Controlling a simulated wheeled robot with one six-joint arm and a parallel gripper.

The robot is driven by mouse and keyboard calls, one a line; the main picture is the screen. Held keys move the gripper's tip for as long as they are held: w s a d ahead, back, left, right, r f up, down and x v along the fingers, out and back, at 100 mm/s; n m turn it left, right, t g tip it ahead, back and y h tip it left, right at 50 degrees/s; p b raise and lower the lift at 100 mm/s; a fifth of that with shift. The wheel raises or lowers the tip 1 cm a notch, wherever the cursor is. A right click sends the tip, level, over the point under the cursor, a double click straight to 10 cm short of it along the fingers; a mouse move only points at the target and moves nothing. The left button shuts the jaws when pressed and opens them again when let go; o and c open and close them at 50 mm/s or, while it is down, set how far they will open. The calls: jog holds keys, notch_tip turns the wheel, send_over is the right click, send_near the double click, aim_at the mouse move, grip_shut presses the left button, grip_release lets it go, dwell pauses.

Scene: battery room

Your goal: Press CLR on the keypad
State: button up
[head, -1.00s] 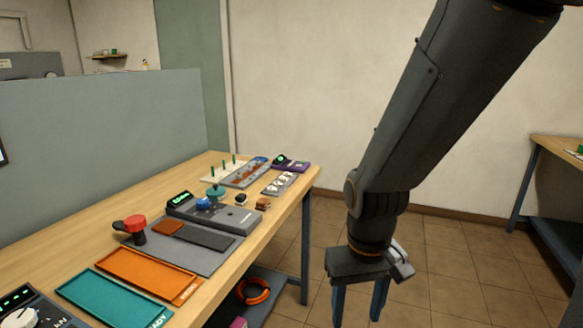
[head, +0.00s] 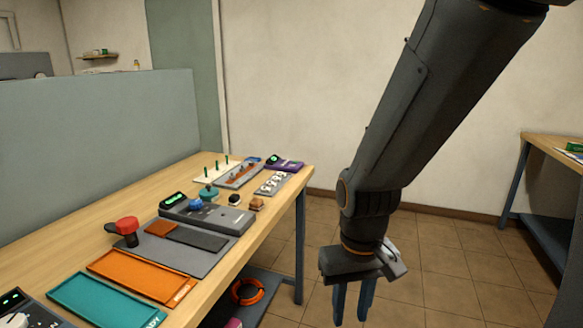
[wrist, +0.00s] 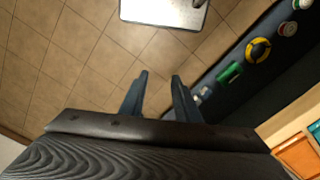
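No key marked CLR can be read in either view. Small devices stand on the workbench (head: 120,199): a grey unit (head: 230,220) with a green display and a blue knob, a purple unit (head: 291,165) with a green display at the far end, and a grey panel (head: 265,190) with several white round parts. I cannot tell which, if any, is the keypad. My gripper (head: 353,312) hangs fingers down over the floor, right of the bench and apart from it. In the wrist view its two blue fingers (wrist: 159,76) are apart with nothing between them.
An orange tray (head: 180,298), a teal tray (head: 62,291) and a red-knobbed device (head: 127,225) sit on the near bench. A lower shelf holds an orange ring (head: 247,291). Another bench (head: 548,144) stands at right.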

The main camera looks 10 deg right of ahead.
grip_shut()
dwell(1.4)
